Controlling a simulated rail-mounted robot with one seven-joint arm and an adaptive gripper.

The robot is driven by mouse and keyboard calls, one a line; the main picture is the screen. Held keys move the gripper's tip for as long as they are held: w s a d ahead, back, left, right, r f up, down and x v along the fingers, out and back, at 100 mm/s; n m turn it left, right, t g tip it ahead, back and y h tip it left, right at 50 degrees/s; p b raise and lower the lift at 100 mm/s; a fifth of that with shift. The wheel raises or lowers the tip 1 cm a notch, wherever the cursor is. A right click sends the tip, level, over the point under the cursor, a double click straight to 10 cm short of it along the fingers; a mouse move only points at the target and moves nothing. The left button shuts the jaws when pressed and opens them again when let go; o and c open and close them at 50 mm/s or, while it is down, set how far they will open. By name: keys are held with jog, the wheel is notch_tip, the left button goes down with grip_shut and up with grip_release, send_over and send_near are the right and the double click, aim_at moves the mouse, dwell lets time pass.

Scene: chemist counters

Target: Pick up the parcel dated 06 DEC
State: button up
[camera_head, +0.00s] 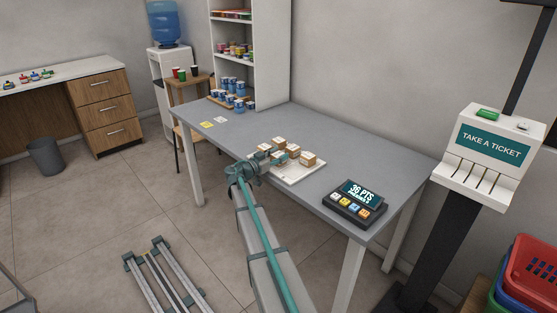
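Several small brown parcels with pale labels sit on a white tray (291,179) near the middle of the grey table. One parcel (308,159) is at the right, one (279,142) at the back, and one (293,150) between them. Others at the left are partly hidden by my gripper (268,157). The dates are too small to read, so I cannot tell which parcel is dated 06 DEC. My gripper is at the tray's left side, close to the left parcels. Whether its fingers are open, or touch a parcel, is unclear.
A black keypad device (355,204) with a lit display stands right of the tray. Blue-and-white cans (228,90) stand at the table's far end, near two small cards (207,124). A ticket dispenser (490,152) stands beyond the right end.

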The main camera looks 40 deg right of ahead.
jog(key=c, duration=0.5)
jog(key=shift+r, duration=0.15)
